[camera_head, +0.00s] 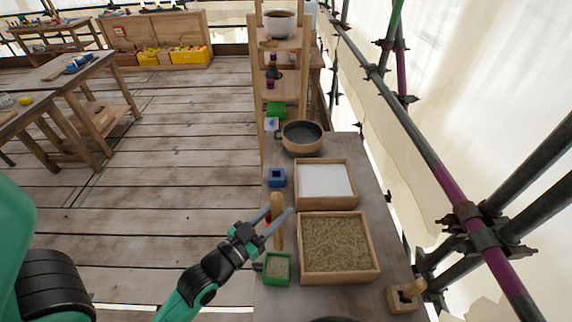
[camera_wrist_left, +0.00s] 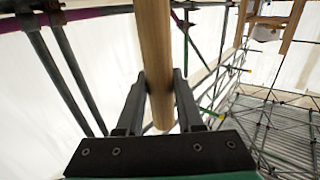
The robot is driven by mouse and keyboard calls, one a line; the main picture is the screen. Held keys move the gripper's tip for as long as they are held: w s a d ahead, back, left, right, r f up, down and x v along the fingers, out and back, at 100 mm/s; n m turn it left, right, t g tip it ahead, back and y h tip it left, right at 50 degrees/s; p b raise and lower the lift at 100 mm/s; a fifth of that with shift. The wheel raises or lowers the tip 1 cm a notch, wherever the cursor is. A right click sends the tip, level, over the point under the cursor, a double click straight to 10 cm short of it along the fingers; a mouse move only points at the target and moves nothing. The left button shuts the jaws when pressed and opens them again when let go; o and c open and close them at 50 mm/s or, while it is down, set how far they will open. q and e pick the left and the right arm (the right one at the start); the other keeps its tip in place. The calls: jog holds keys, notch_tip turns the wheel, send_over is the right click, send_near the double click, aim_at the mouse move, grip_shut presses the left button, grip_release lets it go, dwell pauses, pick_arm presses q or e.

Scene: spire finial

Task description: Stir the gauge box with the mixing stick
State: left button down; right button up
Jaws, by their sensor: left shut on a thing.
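My left gripper (camera_head: 276,222) is shut on the wooden mixing stick (camera_head: 277,206), a pale round rod that stands roughly upright between the fingers. In the left wrist view the stick (camera_wrist_left: 155,55) runs between both fingertips (camera_wrist_left: 160,85), and one end shows just past them. A small green box (camera_head: 277,269) with a side handle and sandy stuff inside looks like the gauge box. It sits on the bench just below the gripper in the head view. The stick appears apart from it. My right gripper is not in view.
A wooden tray of sand (camera_head: 338,246) lies right of the green box, with a tray of white powder (camera_head: 324,180) behind it. Farther back are a small blue box (camera_head: 277,178) and a dark-bottomed pan (camera_head: 302,137). A wooden block with a peg (camera_head: 404,297) stands front right.

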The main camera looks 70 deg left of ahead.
aim_at(280, 242)
pick_arm(q)
jog(key=shift+m+t+h, duration=0.3)
jog(key=shift+h, duration=0.1)
jog(key=f+b, duration=0.3)
jog(key=f, duration=0.1)
jog(key=s+d+f+b, duration=0.1)
jog(key=f+b, duration=0.2)
jog(key=f, duration=0.1)
jog(key=d+f+b, duration=0.1)
jog(key=f+b, duration=0.2)
jog(key=f, duration=0.2)
jog(key=shift+s+d+f+b, duration=0.1)
jog(key=shift+s+d+b, duration=0.05)
jog(key=shift+s+b, duration=0.2)
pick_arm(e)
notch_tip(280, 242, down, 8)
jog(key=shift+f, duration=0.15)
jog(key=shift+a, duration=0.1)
